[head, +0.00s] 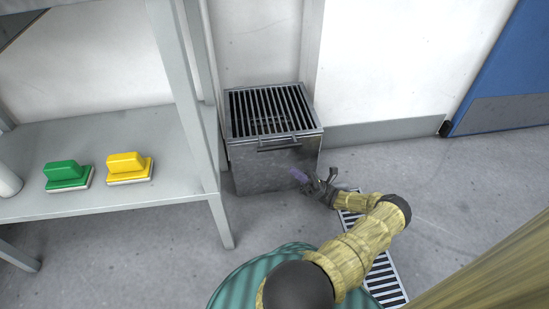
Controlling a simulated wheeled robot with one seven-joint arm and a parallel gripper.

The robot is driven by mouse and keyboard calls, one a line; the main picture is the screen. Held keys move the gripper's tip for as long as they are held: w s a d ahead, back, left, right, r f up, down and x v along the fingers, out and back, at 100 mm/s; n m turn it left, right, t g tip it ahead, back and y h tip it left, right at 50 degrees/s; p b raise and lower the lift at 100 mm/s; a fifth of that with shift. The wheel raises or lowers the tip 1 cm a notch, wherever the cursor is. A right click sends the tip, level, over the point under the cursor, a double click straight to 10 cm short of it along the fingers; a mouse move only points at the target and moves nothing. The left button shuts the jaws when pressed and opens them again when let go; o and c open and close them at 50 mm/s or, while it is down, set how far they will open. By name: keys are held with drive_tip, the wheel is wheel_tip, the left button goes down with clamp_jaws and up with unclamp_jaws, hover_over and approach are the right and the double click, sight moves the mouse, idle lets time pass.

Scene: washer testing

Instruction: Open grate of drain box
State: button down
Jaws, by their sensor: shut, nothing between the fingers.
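The drain box (262,166) is a grey metal box on the floor against the wall. Its slatted grate (268,110) lies flat on top and looks closed. A bar handle (279,144) sits along the grate's front edge. My gripper (303,177) is in front of the box's right front side, below and to the right of the handle. It is shut and holds nothing. It appears apart from the handle; I cannot tell whether it touches the box's front face. My arm reaches in from the lower right.
A grey shelf unit (120,200) stands close on the left, with a green brush (66,174) and a yellow brush (128,167) on it. Its leg is near the box. A floor drain grating (384,280) lies under my arm. A blue door (510,70) is at right; the floor before it is clear.

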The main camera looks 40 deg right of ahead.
drive_tip(key=p+x, duration=0.8)
drive_tip(key=x, duration=0.2)
drive_tip(key=shift+w, duration=0.2)
drive_tip(key=shift+a, duration=0.25)
drive_tip(key=shift+s+d, duration=0.1)
